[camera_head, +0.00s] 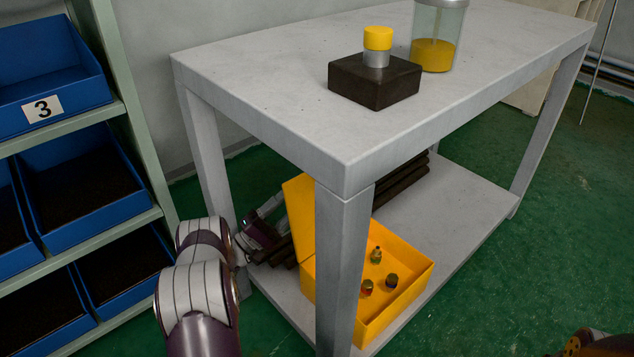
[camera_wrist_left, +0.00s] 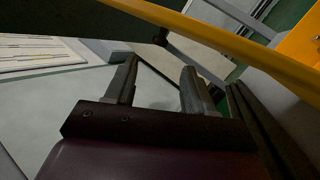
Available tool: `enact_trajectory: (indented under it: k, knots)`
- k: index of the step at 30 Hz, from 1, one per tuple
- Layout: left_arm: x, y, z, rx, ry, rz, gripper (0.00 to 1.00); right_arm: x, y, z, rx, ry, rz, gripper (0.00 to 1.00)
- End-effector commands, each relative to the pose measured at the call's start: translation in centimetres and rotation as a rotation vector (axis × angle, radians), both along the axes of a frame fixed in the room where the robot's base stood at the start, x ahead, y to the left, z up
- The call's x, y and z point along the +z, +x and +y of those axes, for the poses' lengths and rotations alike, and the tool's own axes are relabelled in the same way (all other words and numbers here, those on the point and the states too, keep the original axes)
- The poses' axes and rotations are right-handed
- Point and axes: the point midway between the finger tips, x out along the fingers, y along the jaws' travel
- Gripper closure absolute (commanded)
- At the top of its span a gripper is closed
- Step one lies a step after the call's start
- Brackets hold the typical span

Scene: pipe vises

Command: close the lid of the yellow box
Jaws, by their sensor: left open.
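The yellow box (camera_head: 408,258) stands on the lower shelf of the grey table, partly hidden behind a table leg. Its lid (camera_head: 300,215) is open and stands up steeply on the box's left side. Several small bottle-like or nut-like items lie inside the box. My left gripper (camera_wrist_left: 158,85) is open and empty, its two fingers apart. In the head view it is under the table, at the left, outer side of the lid, partly hidden. A yellow edge, probably the lid (camera_wrist_left: 225,40), crosses the upper part of the wrist view. I cannot tell whether they touch.
The table leg (camera_head: 343,265) stands close in front of the box. Dark bars (camera_head: 405,180) lie on the shelf behind it. A dark block (camera_head: 374,82) with a yellow-capped piece and a clear container (camera_head: 438,35) stand on the tabletop. Blue bins (camera_head: 75,185) fill a rack at left.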

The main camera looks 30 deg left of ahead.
Motion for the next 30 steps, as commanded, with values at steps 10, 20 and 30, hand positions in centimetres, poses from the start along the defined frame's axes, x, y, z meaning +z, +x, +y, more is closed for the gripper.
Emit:
enact_trajectory:
  k: [10,20,30]
  knots:
    - [3.6,6.0,-3.8,0.002,0.004,-0.003,0.46,-5.1,0.0,0.0,0.000,0.000,0.001,1.00]
    - [4.9,7.2,-4.4,0.005,0.002,0.001,0.46,-5.5,0.0,0.0,0.000,0.000,0.000,1.00]
    - [4.9,7.2,-4.4,0.005,0.002,0.001,1.00,-5.5,0.0,0.0,0.000,0.000,0.001,1.00]
